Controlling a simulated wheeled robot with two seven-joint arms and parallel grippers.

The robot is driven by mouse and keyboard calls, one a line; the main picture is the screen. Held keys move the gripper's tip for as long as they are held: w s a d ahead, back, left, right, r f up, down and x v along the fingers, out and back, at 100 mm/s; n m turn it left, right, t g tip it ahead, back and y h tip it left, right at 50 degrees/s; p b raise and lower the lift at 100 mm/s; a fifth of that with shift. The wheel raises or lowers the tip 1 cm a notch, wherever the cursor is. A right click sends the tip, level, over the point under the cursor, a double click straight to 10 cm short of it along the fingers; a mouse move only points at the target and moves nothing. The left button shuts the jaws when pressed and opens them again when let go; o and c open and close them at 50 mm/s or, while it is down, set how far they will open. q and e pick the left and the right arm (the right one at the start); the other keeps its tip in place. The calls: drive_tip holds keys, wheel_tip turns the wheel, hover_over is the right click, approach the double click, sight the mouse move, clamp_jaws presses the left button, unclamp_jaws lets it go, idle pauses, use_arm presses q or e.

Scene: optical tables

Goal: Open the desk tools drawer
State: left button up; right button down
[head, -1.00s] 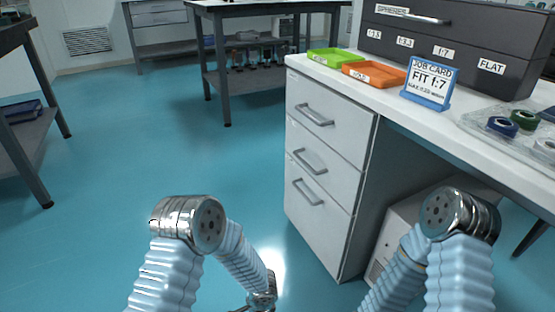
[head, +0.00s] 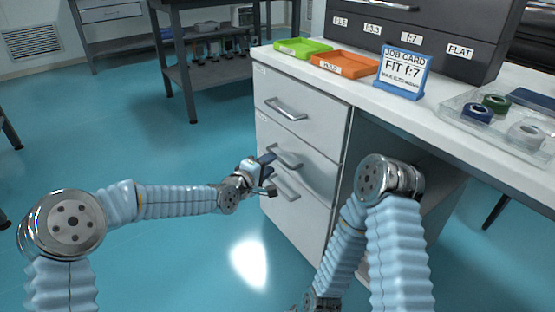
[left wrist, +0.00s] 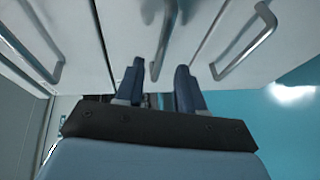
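The white desk pedestal has three closed drawers, with a top handle (head: 286,108), a middle handle (head: 287,156) and a bottom handle (head: 285,187). No label on the drawer fronts can be read. My left gripper (head: 268,172) is at the middle drawer's front, by its handle. In the left wrist view its two blue fingers (left wrist: 160,66) are apart, with the middle handle (left wrist: 157,45) running between and beyond them. Whether they touch the handle cannot be told. My right arm hangs at lower right; its gripper fingers are out of view.
The desktop (head: 450,122) carries a green tray (head: 302,47), an orange tray (head: 345,64), a job card (head: 403,72), a dark drawer cabinet (head: 420,35) and a clear tray with tape rolls (head: 500,118). The blue floor left of the pedestal is clear.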

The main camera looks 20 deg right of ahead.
use_arm(q)
drive_tip(key=x, duration=0.5)
drive_tip(key=shift+w+d+f, duration=0.15)
drive_tip(key=shift+w+d, duration=0.05)
drive_tip(key=shift+d, duration=0.1)
clamp_jaws()
